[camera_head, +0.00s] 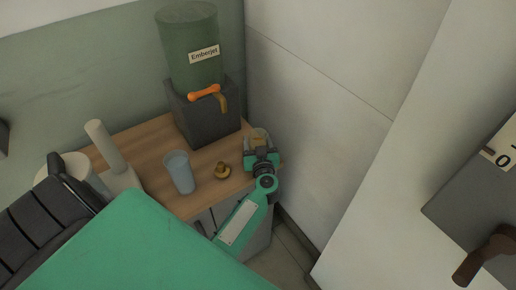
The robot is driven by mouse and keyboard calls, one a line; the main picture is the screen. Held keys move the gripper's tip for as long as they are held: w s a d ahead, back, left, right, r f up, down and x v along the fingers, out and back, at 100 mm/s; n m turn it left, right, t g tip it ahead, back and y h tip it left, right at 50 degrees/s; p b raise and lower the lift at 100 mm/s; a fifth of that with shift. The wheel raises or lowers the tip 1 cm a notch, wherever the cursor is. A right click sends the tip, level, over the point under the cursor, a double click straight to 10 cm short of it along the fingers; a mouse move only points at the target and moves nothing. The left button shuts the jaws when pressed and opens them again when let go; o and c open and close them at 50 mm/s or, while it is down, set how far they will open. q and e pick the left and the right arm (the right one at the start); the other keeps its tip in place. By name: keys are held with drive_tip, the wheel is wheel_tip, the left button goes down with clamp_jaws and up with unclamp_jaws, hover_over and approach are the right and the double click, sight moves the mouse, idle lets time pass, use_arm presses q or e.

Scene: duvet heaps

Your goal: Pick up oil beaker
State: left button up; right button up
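A small clear beaker with yellowish contents (259,136) is at the right end of the wooden counter (140,142), near the wall corner. My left gripper (261,152) is right at the beaker, on its near side, with the green arm reaching up from below. The gripper's wrist and body hide the beaker's lower part and most of the fingers. I cannot tell whether the fingers are closed on it or only around it. My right gripper is not in view.
A blue-grey cup (179,172) and a small brass piece (221,170) stand left of the gripper. A green "Emberjet" tank (188,48) with an orange valve (204,93) sits on a dark stand (207,122) behind. A white cylinder (104,145) rises at left. Walls close the right side.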

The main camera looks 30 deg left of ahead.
use_arm(q)
drive_tip(key=c, duration=0.7)
drive_tip(key=shift+r, duration=0.15)
